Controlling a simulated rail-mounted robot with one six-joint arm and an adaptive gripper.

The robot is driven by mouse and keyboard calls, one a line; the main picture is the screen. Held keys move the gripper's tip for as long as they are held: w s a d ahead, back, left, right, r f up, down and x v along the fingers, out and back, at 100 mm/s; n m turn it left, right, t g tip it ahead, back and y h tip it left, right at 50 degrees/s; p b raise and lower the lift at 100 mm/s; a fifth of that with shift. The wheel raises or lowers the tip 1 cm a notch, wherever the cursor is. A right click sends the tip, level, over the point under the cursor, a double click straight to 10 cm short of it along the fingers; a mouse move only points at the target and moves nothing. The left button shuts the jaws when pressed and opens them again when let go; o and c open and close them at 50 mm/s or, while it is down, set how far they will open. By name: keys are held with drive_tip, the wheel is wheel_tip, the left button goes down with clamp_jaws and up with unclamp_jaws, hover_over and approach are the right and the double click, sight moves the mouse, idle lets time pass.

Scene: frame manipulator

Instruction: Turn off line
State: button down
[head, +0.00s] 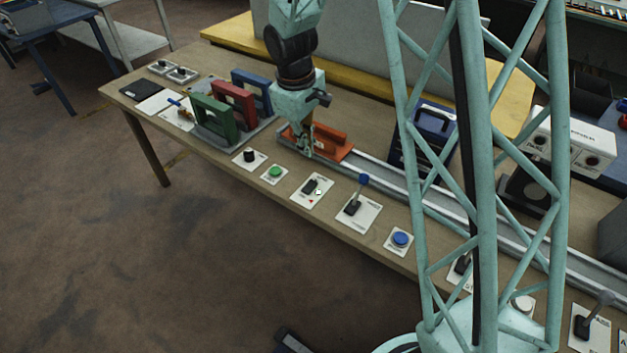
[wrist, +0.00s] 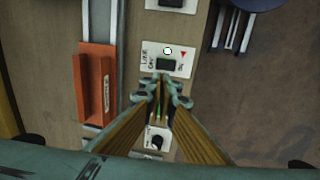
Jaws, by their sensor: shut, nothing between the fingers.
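A white panel (head: 319,182) with a black switch (head: 310,186) lies on the table, to the right of the green-button panel in the head view. In the wrist view the panel (wrist: 146,73) carries the black switch (wrist: 166,65), a green-ringed light spot, a red triangle and small lettering that seems to read "LINE". My gripper (head: 304,153) points down over the table, near the orange frame. In the wrist view my gripper (wrist: 166,90) is shut and empty, its tips just below the panel in the picture. I cannot tell its height or any contact.
An orange frame (head: 330,139) sits by the metal rail (head: 378,173). A black knob (head: 249,155), a green button (head: 275,172), a blue-knobbed lever (head: 363,181) and a blue button (head: 400,239) line the front edge. Green (head: 215,121) and red frames stand left.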

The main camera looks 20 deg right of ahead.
drive_tip(key=shift+f, duration=0.4)
drive_tip(key=shift+f, duration=0.1)
drive_tip(key=b, duration=0.2)
hover_over(311, 183)
drive_tip(key=f, duration=1.1)
drive_tip(key=shift+s+a+f, duration=0.15)
drive_tip(key=shift+s+f, duration=0.15)
drive_tip(key=shift+f, duration=0.05)
drive_tip(key=shift+w+f+b, duration=0.15)
drive_tip(key=shift+f+b, duration=0.3)
drive_tip(key=shift+f, duration=0.55)
drive_tip(key=shift+w+d+f+b, duration=0.1)
drive_tip(key=shift+d+f+b, duration=0.15)
drive_tip(key=shift+f+b, duration=0.25)
drive_tip(key=shift+r, duration=0.15)
drive_tip(key=shift+a, duration=0.25)
